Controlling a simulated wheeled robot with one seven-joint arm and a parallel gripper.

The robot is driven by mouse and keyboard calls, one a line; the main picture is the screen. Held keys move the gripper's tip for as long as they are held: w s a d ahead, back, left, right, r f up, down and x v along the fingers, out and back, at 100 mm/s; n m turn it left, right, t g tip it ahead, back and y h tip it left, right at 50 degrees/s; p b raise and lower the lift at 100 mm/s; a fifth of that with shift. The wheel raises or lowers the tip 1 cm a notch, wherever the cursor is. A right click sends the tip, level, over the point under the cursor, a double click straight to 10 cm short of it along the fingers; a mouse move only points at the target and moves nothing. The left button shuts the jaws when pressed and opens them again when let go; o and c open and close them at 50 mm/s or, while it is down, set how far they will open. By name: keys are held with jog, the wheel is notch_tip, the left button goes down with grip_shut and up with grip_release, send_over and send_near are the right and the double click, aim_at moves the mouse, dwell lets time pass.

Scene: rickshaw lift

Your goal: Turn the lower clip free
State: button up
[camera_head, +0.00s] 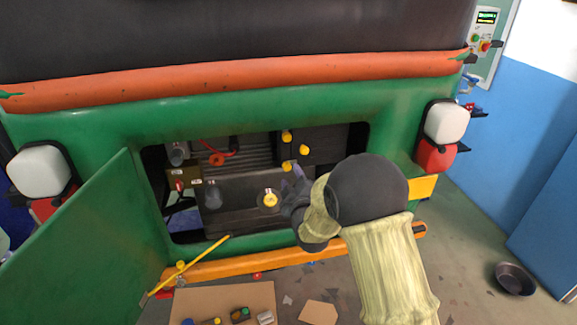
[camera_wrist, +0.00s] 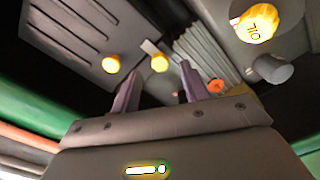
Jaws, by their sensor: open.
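A dark ribbed box (camera_wrist: 75,35) sits in the open engine bay. The lower clip (camera_head: 287,165), a yellow knob with a small grey tab, is at the box's lower left edge in the head view. In the wrist view the lower clip (camera_wrist: 160,63) appears between my fingertips, beyond them. My gripper (camera_wrist: 161,70) is open and empty, its two purple-grey fingers apart. In the head view my gripper (camera_head: 290,183) is just below the clip, partly hidden by my wrist. I cannot tell whether a finger touches the clip.
Two more yellow knobs, an upper one (camera_head: 286,136) and a right one (camera_head: 303,150), are close by. A yellow oil cap (camera_head: 270,199) is left of my gripper. The green door (camera_head: 95,235) hangs open left.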

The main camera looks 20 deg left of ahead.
aim_at(288, 169)
jog(key=shift+p+x, duration=0.65)
jog(key=shift+x, duration=1.55)
